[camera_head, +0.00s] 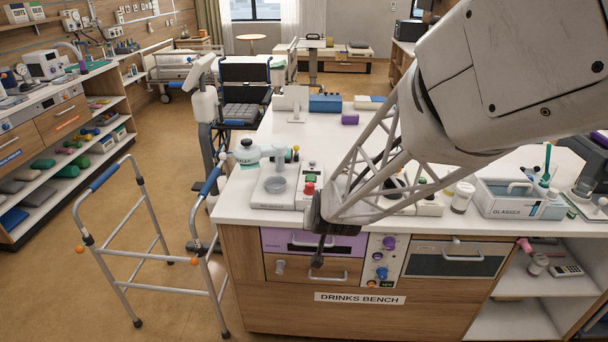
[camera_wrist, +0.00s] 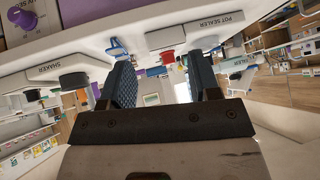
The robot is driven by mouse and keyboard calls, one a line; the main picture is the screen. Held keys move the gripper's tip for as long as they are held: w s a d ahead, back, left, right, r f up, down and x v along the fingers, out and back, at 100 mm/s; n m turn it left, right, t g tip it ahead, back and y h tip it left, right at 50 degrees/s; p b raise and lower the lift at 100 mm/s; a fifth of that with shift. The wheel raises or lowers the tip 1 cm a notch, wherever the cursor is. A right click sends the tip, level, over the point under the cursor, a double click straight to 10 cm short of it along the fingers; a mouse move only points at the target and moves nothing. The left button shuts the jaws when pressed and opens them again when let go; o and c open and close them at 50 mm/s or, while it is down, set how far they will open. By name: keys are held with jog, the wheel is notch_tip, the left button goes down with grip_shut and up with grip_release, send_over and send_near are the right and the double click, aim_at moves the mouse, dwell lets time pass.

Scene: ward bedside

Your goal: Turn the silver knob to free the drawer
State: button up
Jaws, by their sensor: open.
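The silver knob (camera_head: 281,267) is a small pale knob at the left of a wooden drawer front (camera_head: 300,267) in the drinks bench. That drawer looks shut and has a silver bar handle (camera_head: 328,278). My gripper (camera_head: 318,258) hangs in front of the bench, to the right of the knob and apart from it in the picture. It partly covers the drawer fronts. In the wrist view my gripper (camera_wrist: 164,72) is open, its two blue-padded fingers apart with nothing held. The silver knob does not show clearly in the wrist view.
A purple drawer (camera_head: 345,244) sits above the wooden one. A panel with purple and blue knobs (camera_head: 382,262) stands to the right. Bench-top equipment (camera_head: 280,190) stands near the front edge above. A walker (camera_head: 160,250) stands on the left, with clear floor inside its frame.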

jog(key=w+a+f+t, duration=0.2)
jog(key=w+a+f, duration=0.3)
jog(key=a+f, duration=0.4)
jog(key=t, duration=0.4)
send_over(279, 273)
jog(key=s+a, duration=0.1)
jog(key=s, duration=0.3)
notch_tip(279, 273, down, 16)
jog(key=f+t, duration=0.1)
jog(key=f, duration=0.1)
jog(key=s+f+n+t+h, duration=0.1)
jog(key=f, duration=0.2)
jog(key=s+f+t+h, duration=0.1)
jog(key=f, duration=0.1)
jog(key=shift+d+f+n+t, duration=0.15)
jog(key=shift+d+n+t, duration=0.15)
jog(key=shift+d+n, duration=0.1)
jog(key=shift+s+d+f, duration=0.1)
jog(key=shift+s+f, duration=0.1)
jog(key=shift+f, duration=0.15)
jog(key=shift+w, duration=3.9)
jog(key=shift+c, duration=0.4)
jog(key=c, duration=0.8)
jog(key=shift+c, duration=0.2)
